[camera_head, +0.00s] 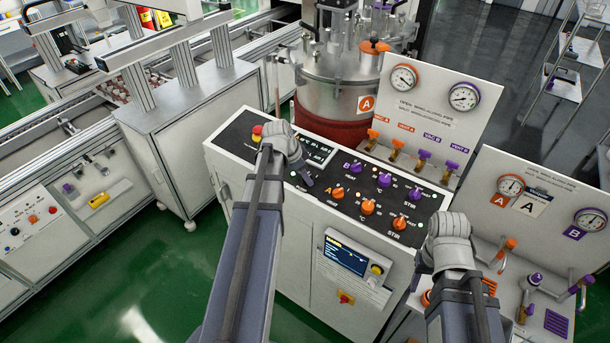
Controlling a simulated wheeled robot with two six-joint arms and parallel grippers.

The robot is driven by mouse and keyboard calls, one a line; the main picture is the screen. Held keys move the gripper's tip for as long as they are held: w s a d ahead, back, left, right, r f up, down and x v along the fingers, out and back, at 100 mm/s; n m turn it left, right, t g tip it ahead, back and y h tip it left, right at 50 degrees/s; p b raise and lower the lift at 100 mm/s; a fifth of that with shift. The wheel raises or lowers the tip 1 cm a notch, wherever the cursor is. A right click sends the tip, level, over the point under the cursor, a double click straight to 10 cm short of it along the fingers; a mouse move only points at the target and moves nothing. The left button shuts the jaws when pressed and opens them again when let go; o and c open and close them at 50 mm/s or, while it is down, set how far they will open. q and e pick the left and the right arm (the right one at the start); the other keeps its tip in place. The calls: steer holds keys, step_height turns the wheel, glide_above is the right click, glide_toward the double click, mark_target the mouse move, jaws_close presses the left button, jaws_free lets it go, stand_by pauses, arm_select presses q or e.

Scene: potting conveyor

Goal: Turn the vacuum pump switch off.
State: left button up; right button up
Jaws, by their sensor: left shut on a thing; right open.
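The black control panel (329,186) tops a white console. My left gripper (294,163) is over its left part and is shut on a small dark purple switch (305,179), mostly hidden by the gripper. I cannot read a vacuum pump label, nor tell which position the switch is in. My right gripper (447,226) is open at the panel's right end, near the orange and purple stir knobs; its fingertips are mostly hidden behind its own body.
A steel vessel (335,95) with a red base stands behind the panel. A gauge board (430,110) with several valves is behind right, another gauge board (548,200) at right. A screen (346,254) is on the console front. Green floor is free at left.

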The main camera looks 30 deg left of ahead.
arm_select(q)
jaws_close()
steer(key=n+y, duration=0.1)
steer(key=n, duration=0.5)
steer(key=shift+d+t, duration=0.15)
steer(key=shift+t, duration=0.15)
steer(key=n+y, duration=0.1)
steer(key=n, duration=0.4)
steer(key=shift+d+n+y, duration=0.1)
steer(key=shift+n+y, duration=0.3)
stand_by(0.4)
steer(key=o, duration=0.7)
jaws_free()
steer(key=shift+r, duration=0.1)
